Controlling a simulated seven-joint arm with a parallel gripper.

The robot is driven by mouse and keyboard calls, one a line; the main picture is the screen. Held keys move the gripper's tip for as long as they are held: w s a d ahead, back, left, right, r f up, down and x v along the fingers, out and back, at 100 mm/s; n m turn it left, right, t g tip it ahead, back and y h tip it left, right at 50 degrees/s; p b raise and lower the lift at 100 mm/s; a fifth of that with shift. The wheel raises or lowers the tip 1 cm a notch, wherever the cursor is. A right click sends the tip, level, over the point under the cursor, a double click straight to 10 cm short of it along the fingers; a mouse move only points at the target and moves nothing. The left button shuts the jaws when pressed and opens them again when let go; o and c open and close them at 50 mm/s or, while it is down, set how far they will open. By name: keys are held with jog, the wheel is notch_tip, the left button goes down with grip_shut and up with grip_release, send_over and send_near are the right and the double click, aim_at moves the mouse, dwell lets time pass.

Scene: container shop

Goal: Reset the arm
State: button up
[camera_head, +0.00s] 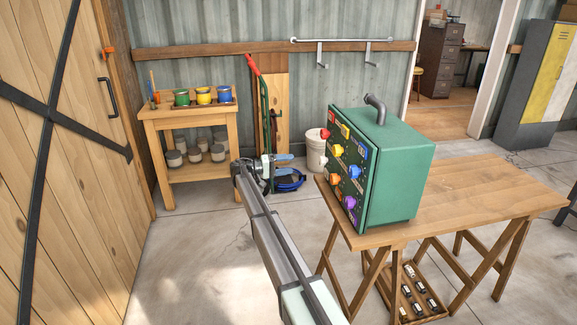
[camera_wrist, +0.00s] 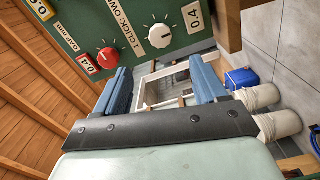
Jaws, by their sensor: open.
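My arm reaches up from the bottom of the head view. My gripper (camera_head: 284,163) is left of the green machine (camera_head: 395,175), with its blue fingers pointing toward the machine's knob panel. In the wrist view my gripper (camera_wrist: 162,82) is open, with a clear gap between the two blue fingers and nothing held. A red knob (camera_wrist: 108,58) and a white knob (camera_wrist: 160,36) on the panel show beyond the fingers. In the head view the fingers look apart from the panel.
The machine stands on a wooden trestle table (camera_head: 480,190) with a crate of small items (camera_head: 434,308) below. A wooden shelf stand (camera_head: 190,112) with colored pots is at the back left. A hand truck (camera_head: 262,110) and white buckets (camera_head: 315,150) stand behind my gripper. The floor at front left is clear.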

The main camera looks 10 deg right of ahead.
jog(key=s+a+f+n+y, duration=0.35)
jog(key=s+f+y, duration=0.35)
jog(key=s+f, duration=0.8)
jog(key=s+a+f+n+y, duration=0.2)
jog(key=s+a+f+y, duration=0.35)
jog(key=s+f, duration=0.9)
jog(key=s+d+f+m+g+y, duration=0.1)
jog(key=s+f, duration=0.4)
jog(key=s, duration=1.2)
jog(key=s+d+f+m+g+y, duration=0.1)
jog(key=s+f, duration=0.5)
jog(key=s, duration=1.1)
jog(key=s+d+f+m+g+y, duration=0.1)
jog(key=s+f, duration=0.5)
jog(key=s, duration=1.1)
jog(key=d+g+y, duration=0.1)
jog(key=g+y, duration=0.1)
jog(key=g, duration=0.1)
jog(key=shift+f+g, duration=0.25)
jog(key=shift+g, duration=0.15)
